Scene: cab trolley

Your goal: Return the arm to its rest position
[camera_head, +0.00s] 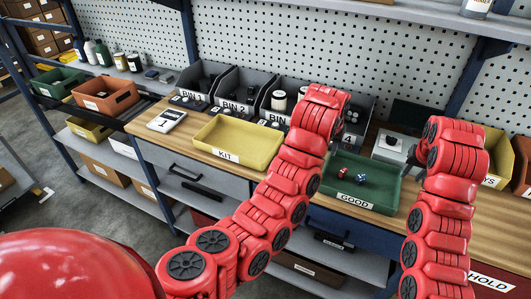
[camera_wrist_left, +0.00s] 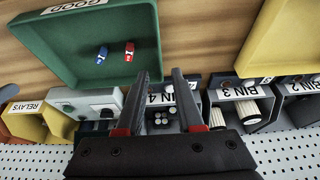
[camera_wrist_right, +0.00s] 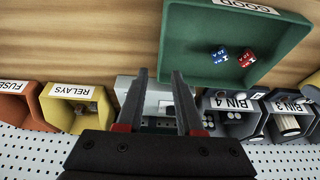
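My left arm reaches up across the bench in the head view, its red wrist (camera_head: 318,118) beside the bins. My left gripper (camera_wrist_left: 158,76) is open and empty in its own wrist view, in front of BIN 4. My right arm (camera_head: 448,160) rises at the right of the head view, over the right side of the bench. My right gripper (camera_wrist_right: 161,76) is open and empty in its wrist view, pointing past the green GOOD tray (camera_wrist_right: 180,62). In the head view the arm links largely hide both sets of fingers.
A red and a blue part (camera_head: 361,179) lie in the GOOD tray (camera_head: 385,200). A yellow KIT tray (camera_head: 238,142) stands empty to its left. Labelled bins stand along the pegboard, with a grey device (camera_head: 392,147) behind the GOOD tray. A card marked 1 (camera_head: 167,121) lies at left.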

